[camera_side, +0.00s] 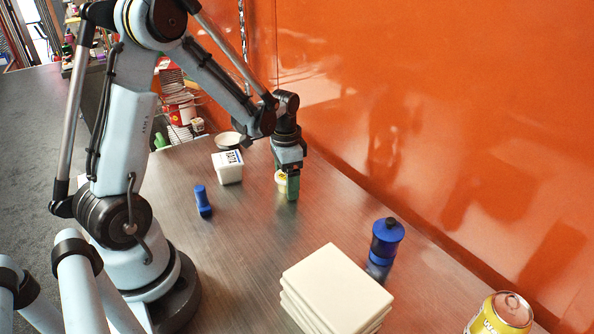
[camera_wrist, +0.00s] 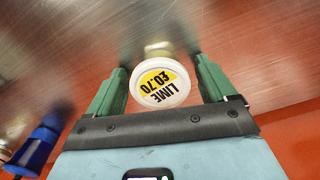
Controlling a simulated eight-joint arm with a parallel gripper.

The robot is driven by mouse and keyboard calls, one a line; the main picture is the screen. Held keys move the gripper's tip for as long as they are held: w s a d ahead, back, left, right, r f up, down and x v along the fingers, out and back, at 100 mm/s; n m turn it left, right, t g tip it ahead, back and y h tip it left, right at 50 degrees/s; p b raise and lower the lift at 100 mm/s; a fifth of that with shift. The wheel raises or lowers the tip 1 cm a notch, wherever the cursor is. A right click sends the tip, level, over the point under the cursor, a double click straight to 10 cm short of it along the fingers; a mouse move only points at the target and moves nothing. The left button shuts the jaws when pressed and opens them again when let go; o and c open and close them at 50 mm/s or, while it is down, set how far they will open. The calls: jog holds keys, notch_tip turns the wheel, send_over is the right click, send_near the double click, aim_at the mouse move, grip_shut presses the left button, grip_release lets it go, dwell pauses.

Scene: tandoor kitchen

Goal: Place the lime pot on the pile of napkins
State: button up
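The lime pot (camera_side: 280,178) is a small pale tub standing on the metal counter, partly hidden by my gripper in the side view. In the wrist view its round white lid (camera_wrist: 160,98) has a yellow label reading LIME £0.70. My gripper (camera_side: 291,188) points down at the pot, its green fingertips low near the counter. In the wrist view the fingers (camera_wrist: 161,66) are apart on either side of the pot, with a narrow gap visible at the right. The pile of napkins (camera_side: 336,288), a white square stack, lies at the front of the counter, clear on top.
A bowl (camera_side: 228,140) is behind; a yellow can (camera_side: 503,314) is front right.

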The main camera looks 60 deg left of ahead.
jog(key=c, duration=1)
jog(key=shift+r, duration=0.15)
